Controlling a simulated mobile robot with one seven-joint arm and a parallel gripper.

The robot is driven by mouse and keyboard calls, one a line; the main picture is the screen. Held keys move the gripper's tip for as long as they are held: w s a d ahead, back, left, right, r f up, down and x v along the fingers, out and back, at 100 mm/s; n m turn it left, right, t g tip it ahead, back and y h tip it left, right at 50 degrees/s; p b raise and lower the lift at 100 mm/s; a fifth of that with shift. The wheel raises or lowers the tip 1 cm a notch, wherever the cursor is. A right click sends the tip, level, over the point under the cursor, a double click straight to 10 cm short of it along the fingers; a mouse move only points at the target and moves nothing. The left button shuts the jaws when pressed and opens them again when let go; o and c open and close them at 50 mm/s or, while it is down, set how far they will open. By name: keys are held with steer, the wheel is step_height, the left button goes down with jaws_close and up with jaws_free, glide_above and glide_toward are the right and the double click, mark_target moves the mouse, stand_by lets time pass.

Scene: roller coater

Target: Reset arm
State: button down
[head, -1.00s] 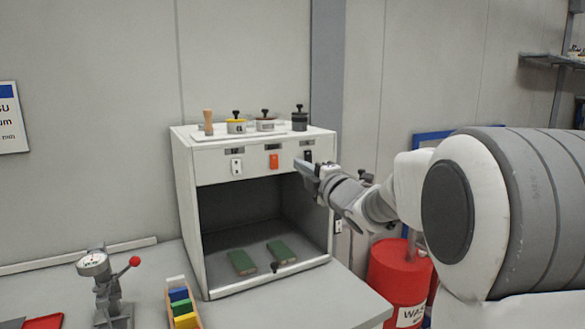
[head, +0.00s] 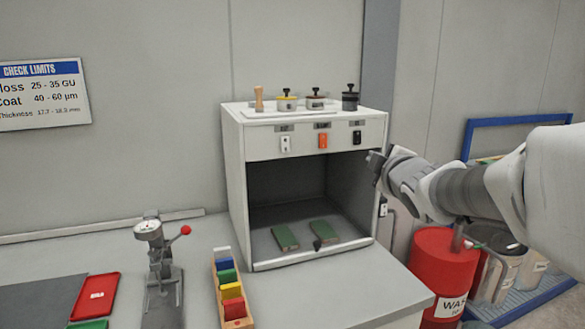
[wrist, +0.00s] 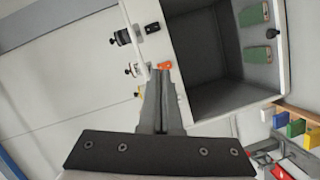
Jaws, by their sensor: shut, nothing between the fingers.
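My gripper (head: 376,160) is at the right front edge of a white open-fronted cabinet (head: 233,180), level with the top of its opening. In the wrist view my gripper (wrist: 163,72) is shut with nothing between the fingers, and its tips appear close to the orange switch (wrist: 165,65) in the picture. I cannot tell whether they touch the cabinet. The head view shows a white switch (head: 286,144), the orange switch (head: 323,141) and a black switch (head: 357,137) on the front panel. Two green blocks (head: 285,238) (head: 324,231) lie on the cabinet floor.
Several lidded pots (head: 287,102) and a wooden-handled tool (head: 259,99) stand on top of the cabinet. A gauge stand (head: 160,265), a rack of coloured blocks (head: 231,290) and a red tray (head: 95,297) are on the bench. A red waste drum (head: 443,265) stands at the right.

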steer(key=s+a+f+m+g, duration=0.1)
steer(key=s+f+m+g, duration=0.2)
steer(key=s, duration=0.7)
steer(key=s+a+f+m+g, duration=0.2)
steer(key=s+f+m+g, duration=0.2)
steer(key=s, duration=0.7)
steer(key=s+a+f+m+g, duration=0.1)
steer(key=s+f+m+g, duration=0.3)
steer(key=s+f+m, duration=0.2)
steer(key=s+f+p, duration=0.1)
steer(key=s+f, duration=0.1)
steer(key=s, duration=0.2)
steer(key=shift+s+a+m, duration=0.3)
steer(key=shift+a+m, duration=0.1)
steer(key=shift+w+d+r, duration=0.1)
